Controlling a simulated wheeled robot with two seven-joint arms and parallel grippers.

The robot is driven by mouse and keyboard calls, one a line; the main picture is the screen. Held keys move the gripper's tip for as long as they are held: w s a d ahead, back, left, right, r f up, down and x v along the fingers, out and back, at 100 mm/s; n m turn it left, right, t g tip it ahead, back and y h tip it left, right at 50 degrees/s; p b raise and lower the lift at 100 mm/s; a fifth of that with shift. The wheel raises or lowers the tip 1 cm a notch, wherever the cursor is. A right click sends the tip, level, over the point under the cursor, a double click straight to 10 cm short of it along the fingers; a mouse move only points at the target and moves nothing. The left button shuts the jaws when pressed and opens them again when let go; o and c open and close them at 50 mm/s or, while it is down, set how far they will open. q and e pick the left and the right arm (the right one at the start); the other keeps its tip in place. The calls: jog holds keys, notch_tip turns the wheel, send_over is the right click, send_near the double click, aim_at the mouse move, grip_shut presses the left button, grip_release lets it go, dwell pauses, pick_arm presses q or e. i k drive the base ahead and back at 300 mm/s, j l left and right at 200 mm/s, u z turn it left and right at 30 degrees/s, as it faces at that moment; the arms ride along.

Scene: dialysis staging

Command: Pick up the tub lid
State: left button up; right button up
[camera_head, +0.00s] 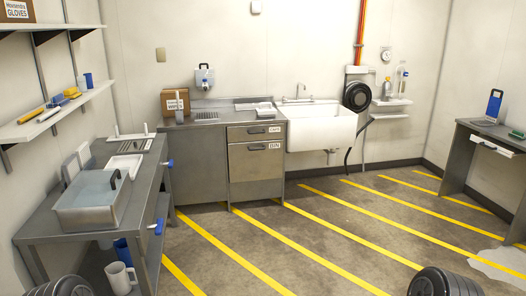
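A grey rectangular tub (75,221) stands at the near end of the steel bench along the left wall. Its top looks covered by a flat blue-grey lid (88,190). A dark arched handle stands up at the lid's right side. I cannot clearly tell the lid's edge from the tub's rim. Neither of my grippers is in view. Only dark rounded parts, apparently of my arms, show at the bottom left and bottom right edges, apart from the tub.
A tray (124,166) and pale panels (76,163) sit behind the tub on the bench (142,191). A white jug (119,278) stands on its lower shelf. A wall shelf (54,119) hangs above. The striped floor (290,235) in the middle is clear.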

aim_at(265, 111)
jog(key=i, duration=2.5)
jog(key=i+z, duration=0.2)
jog(key=i, duration=0.35)
jog(key=i+j+z, duration=0.2)
jog(key=i, duration=0.35)
jog(key=i+j+z, duration=0.2)
jog(key=i, duration=0.3)
jog(key=i+j+z, duration=0.2)
jog(key=i+j, duration=0.15)
jog(key=i, duration=0.15)
jog(key=i+j+z, duration=0.75)
jog(key=i+j, duration=0.05)
